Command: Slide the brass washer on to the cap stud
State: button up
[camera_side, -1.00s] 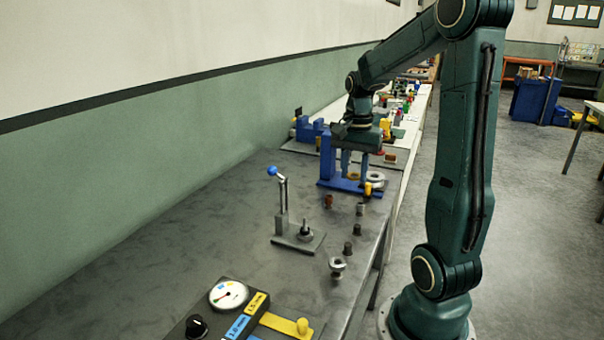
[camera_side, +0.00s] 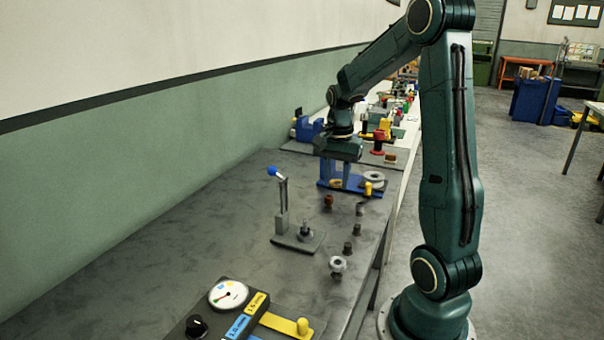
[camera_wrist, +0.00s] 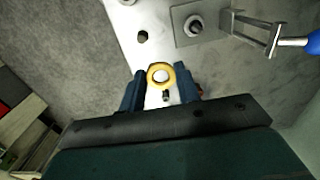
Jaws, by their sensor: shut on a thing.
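The brass washer (camera_wrist: 160,66) is a flat yellow ring, held between the blue fingertips of my gripper (camera_wrist: 160,83) in the wrist view. A pale surface shows through its hole. In the side view my gripper (camera_side: 340,165) is over the blue stand, and the washer is too small there to make out surely. A grey base plate carries an upright stud (camera_side: 305,230) beside a blue-knobbed lever; this stud also shows in the wrist view (camera_wrist: 194,24), ahead and right of the washer, apart from it. I cannot tell for sure whether it is the cap stud.
The blue-knobbed lever (camera_side: 281,190) stands tall beside the stud. Several short pegs line the bench's right side, one with a pale ring (camera_side: 338,264). A gauge box (camera_side: 228,294) is at the near end. The blue stand (camera_side: 350,185) and a wall flank my arm.

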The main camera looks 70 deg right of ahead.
send_over(304, 220)
notch_tip(304, 220, down, 8)
jog(key=shift+r, duration=0.1)
jog(key=shift+f, duration=0.3)
jog(key=shift+f, duration=3.3)
jog(key=shift+f, duration=0.1)
jog(key=o, duration=1)
jog(key=shift+o, duration=0.2)
